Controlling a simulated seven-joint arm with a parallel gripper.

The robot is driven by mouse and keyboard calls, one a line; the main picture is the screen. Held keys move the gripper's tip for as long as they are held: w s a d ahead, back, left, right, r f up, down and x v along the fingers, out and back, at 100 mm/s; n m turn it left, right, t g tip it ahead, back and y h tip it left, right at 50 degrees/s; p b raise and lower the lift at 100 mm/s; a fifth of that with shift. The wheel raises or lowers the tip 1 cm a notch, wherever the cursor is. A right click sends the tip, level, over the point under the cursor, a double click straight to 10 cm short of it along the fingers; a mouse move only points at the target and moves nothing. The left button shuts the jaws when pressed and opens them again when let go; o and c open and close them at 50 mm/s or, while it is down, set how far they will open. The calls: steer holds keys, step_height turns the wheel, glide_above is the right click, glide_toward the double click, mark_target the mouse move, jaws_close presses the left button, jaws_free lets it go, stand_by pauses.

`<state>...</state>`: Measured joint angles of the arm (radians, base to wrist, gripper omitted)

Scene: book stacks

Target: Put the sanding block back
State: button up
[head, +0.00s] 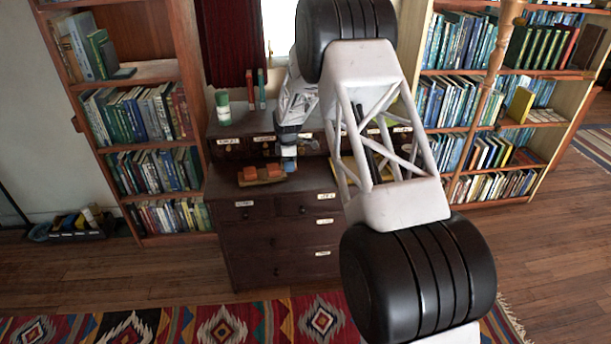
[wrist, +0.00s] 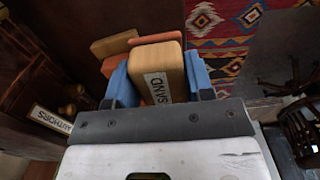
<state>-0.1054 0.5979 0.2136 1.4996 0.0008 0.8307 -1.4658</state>
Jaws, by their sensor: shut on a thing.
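My gripper (wrist: 158,78) is shut on a tan block with a white label reading "SAND", the sanding block (wrist: 160,62). Its blue fingers press on the block's two sides. In the head view my gripper (head: 289,164) hangs low over the dark wooden desk's front top (head: 222,188); the held block cannot be made out clearly there. Orange and tan blocks (head: 262,174) rest on the desk just left of my gripper. In the wrist view an orange block (wrist: 112,66) and another tan block (wrist: 112,43) show beyond the held block, partly hidden by it.
Labelled small drawers (head: 228,144) stand at the back of the desk, with a green jar (head: 223,108) and upright books (head: 250,88) on top. A yellow thing (head: 349,169) is partly hidden behind my arm. Bookshelves (head: 148,150) flank the desk.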

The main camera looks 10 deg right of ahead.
steer(key=s+d+f, duration=0.3)
steer(key=s+d, duration=0.5)
steer(key=s, duration=0.1)
steer(key=shift+s+f, duration=0.15)
steer(key=shift+f, duration=0.2)
glide_above(306, 174)
steer(key=shift+s+f, duration=0.1)
steer(key=shift+f, duration=0.65)
steer(key=shift+f, duration=1.75)
steer(key=shift+f, duration=0.15)
steer(key=o, duration=0.9)
